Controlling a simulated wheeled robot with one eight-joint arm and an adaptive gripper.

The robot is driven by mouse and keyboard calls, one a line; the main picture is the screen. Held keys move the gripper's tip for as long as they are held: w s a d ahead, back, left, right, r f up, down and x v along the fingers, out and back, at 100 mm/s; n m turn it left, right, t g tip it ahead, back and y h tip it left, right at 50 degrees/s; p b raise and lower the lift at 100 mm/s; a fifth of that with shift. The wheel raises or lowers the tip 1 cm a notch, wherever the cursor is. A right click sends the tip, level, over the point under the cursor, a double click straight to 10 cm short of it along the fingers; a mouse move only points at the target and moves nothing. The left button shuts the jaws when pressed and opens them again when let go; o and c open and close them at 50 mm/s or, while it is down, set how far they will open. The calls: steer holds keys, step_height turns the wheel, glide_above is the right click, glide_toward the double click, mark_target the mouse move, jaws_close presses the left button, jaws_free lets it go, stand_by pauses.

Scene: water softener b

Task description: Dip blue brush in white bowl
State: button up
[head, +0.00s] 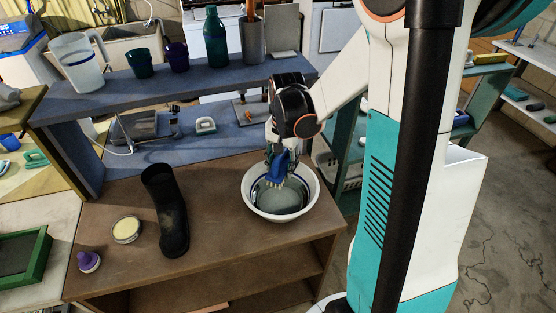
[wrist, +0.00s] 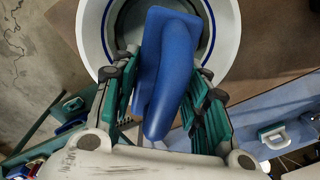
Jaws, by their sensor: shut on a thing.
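The white bowl (head: 251,198) stands on the brown bench, with a dark stripe inside its rim and greyish contents. My gripper (head: 277,152) is above the bowl, pointing down, shut on the blue brush (head: 281,166). The brush's pale bristles face down over the bowl's inside. In the wrist view the blue brush (wrist: 166,75) lies between the green fingers of my gripper (wrist: 165,100), and the white bowl (wrist: 91,30) is behind it. I cannot tell whether the bristles touch what is in the bowl.
A black boot (head: 168,210), a round tin (head: 126,230) and a purple-topped item (head: 89,261) stand on the brown bench (head: 215,245) left of the bowl. A blue shelf (head: 130,88) behind carries a pitcher (head: 77,62), cups and a green bottle (head: 215,38).

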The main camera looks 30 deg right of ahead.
steer(key=shift+f+b, duration=3.75)
steer(key=shift+f, duration=2.05)
steer(key=shift+d, duration=0.1)
steer(key=shift+s+d, duration=0.1)
steer(key=shift+d, duration=0.25)
steer(key=shift+a, duration=0.25)
steer(key=shift+a, duration=0.2)
steer(key=shift+d, duration=0.15)
steer(key=shift+d+b, duration=0.3)
steer(key=shift+b, duration=0.05)
